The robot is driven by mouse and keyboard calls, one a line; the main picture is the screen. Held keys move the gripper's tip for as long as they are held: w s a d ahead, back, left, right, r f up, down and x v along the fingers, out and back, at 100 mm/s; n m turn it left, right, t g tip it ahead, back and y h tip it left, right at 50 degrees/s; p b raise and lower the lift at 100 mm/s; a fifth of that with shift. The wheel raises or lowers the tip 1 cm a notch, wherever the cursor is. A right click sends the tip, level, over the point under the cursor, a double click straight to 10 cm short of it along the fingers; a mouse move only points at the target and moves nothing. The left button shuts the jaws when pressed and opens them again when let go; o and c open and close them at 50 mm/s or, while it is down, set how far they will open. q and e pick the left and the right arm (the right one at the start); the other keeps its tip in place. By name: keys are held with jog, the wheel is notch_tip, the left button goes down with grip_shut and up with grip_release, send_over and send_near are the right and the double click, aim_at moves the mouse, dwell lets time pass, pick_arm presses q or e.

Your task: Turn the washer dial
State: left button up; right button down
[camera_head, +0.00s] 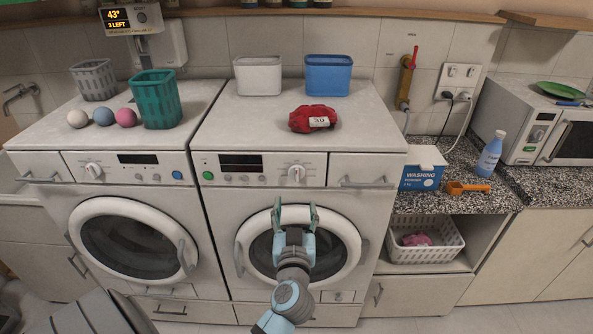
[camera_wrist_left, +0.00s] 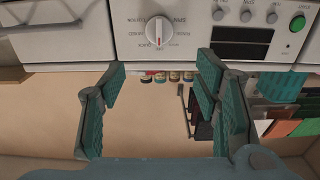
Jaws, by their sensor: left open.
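Two white front-loading machines stand side by side in the head view. The right machine (camera_head: 225,130) has a white dial (camera_head: 296,173) at the right of its control panel. My left gripper (camera_head: 296,207) is open, just below this dial, in front of the round door. In the left wrist view, which looks upside down, the dial (camera_wrist_left: 158,30) lies just above and between the open fingertips (camera_wrist_left: 160,68), apart from them. Printed labels ring the dial, with a red mark at its lower edge. The left machine has its own dial (camera_head: 93,170). My right gripper is not in view.
A green button (camera_head: 207,175) and a dark display (camera_head: 240,162) share the right machine's panel. A red bundle (camera_head: 313,119), a white bin (camera_head: 258,76) and a blue bin (camera_head: 328,75) stand on top. A blue washing box (camera_head: 422,168) stands on the counter at right.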

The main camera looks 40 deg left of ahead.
aim_at(297, 175)
pick_arm(q)
jog(key=p+x, duration=0.1)
jog(key=x, duration=1.2)
jog(key=shift+w+f, duration=0.1)
jog(key=shift+f, duration=0.1)
jog(key=shift+c, duration=0.4)
jog(key=c, duration=1)
jog(key=shift+c, duration=0.2)
